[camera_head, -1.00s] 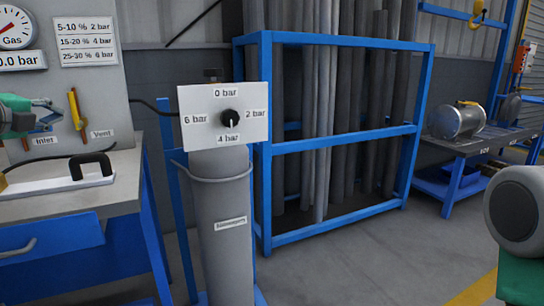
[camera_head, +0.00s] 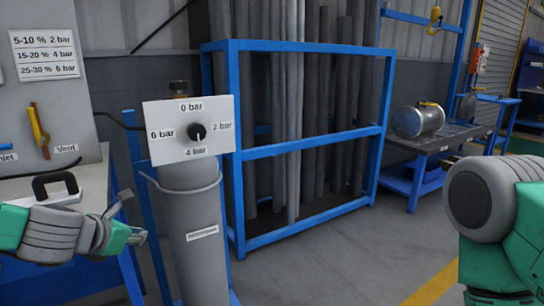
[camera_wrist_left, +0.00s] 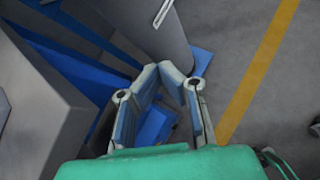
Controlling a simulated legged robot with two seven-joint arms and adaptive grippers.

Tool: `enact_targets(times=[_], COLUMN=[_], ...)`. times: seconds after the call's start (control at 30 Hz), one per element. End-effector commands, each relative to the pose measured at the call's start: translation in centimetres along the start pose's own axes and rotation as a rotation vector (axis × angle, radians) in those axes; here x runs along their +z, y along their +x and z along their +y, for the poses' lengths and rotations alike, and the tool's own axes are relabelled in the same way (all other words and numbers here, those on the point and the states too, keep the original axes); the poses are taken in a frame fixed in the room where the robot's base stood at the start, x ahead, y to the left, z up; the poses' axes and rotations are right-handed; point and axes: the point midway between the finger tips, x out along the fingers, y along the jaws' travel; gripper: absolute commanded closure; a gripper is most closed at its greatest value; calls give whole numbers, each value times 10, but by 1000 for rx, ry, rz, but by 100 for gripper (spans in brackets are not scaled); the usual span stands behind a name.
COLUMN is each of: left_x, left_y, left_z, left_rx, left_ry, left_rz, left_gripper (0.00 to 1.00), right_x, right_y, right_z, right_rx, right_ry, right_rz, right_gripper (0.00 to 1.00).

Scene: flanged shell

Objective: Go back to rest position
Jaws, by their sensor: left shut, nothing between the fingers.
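My left gripper (camera_head: 132,217) is at the lower left in the head view, in front of the workbench and left of the grey cylinder (camera_head: 198,238). It is shut and empty. In the left wrist view its fingers (camera_wrist_left: 160,76) point toward the cylinder's foot and blue frame parts, with no object between them. My right arm shows in part at the right edge of the head view; its gripper is out of view.
A blue rack (camera_head: 290,148) of grey pipes stands behind. The workbench (camera_head: 90,178) bears a black-handled item (camera_head: 55,184). Floor at centre right is clear up to a yellow line (camera_head: 432,285).

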Motion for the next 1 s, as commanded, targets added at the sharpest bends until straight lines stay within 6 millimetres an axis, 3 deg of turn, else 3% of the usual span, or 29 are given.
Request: enact_targets(times=[0.03,0.2,0.33,0.5,0.6,0.7,1.0], left_x=[-26,-129,-212,-297,-326,-342,-352], left_y=[5,0,-32,-92,-123,-142,-152], left_z=[-33,-113,-156,-180,-182,-181,-179], left_rx=[-47,-258,-497,-850,-1023,-1139,-1206], left_ry=[207,903,1448,2057,2301,2449,2534], left_rz=[62,190,217,131,47,-26,-81], left_gripper=[100,100,100,100,100,100,100], right_x=[0,-1,-2,-3,-3,-4,-4], right_y=[-10,-27,-41,-57,-63,-67,-67], right_z=[0,1,0,0,0,1,1], right_rx=[0,1,0,0,0,0,0], right_ry=[1,1,1,0,0,0,1], right_rz=[0,0,0,0,0,0,0], right_gripper=[100,100,100,100,100,100,100])
